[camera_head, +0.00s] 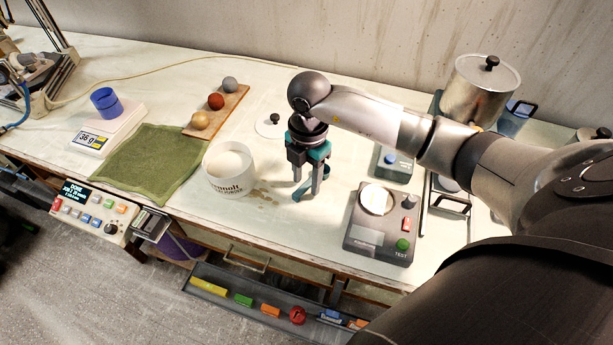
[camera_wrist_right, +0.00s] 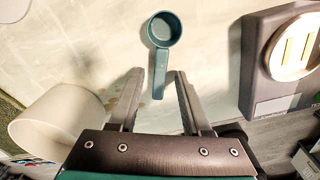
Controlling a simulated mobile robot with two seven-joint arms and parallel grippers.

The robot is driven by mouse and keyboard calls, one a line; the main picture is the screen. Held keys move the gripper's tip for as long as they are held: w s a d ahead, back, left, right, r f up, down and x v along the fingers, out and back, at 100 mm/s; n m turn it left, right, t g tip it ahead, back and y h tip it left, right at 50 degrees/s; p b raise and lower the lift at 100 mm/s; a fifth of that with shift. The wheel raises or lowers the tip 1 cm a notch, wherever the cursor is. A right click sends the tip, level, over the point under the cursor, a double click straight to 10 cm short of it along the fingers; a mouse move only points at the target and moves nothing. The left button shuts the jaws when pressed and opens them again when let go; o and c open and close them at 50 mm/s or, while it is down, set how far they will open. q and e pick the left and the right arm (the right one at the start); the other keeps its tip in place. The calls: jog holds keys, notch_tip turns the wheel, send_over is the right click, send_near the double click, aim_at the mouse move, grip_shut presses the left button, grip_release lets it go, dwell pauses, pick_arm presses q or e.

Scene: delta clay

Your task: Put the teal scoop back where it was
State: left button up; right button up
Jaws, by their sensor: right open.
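The teal scoop (camera_wrist_right: 164,31) lies on the worktop, its cup at the far end and its handle pointing back between my right gripper's fingers in the right wrist view. In the head view the scoop (camera_head: 300,195) shows only in part, behind the fingers. My right gripper (camera_head: 305,192) points down over it, open; the fingers (camera_wrist_right: 160,88) stand on either side of the handle, and I cannot tell how high they are. A white tub (camera_head: 229,172) stands just left of the gripper; it also shows in the right wrist view (camera_wrist_right: 52,130). My left gripper is not in view.
A grey tester (camera_head: 380,228) with a round plate stands right of the gripper. A green cloth (camera_head: 148,165), a scale (camera_head: 107,128) with a blue cup and a wooden board (camera_head: 232,112) with three balls lie left. A metal pot (camera_head: 480,90) stands back right. An open drawer (camera_head: 225,292) is below.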

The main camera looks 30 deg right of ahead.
aim_at(308, 183)
notch_tip(308, 183, up, 12)
jog(key=p, duration=0.1)
jog(key=shift+d+r, duration=0.15)
jog(key=shift+r, duration=0.05)
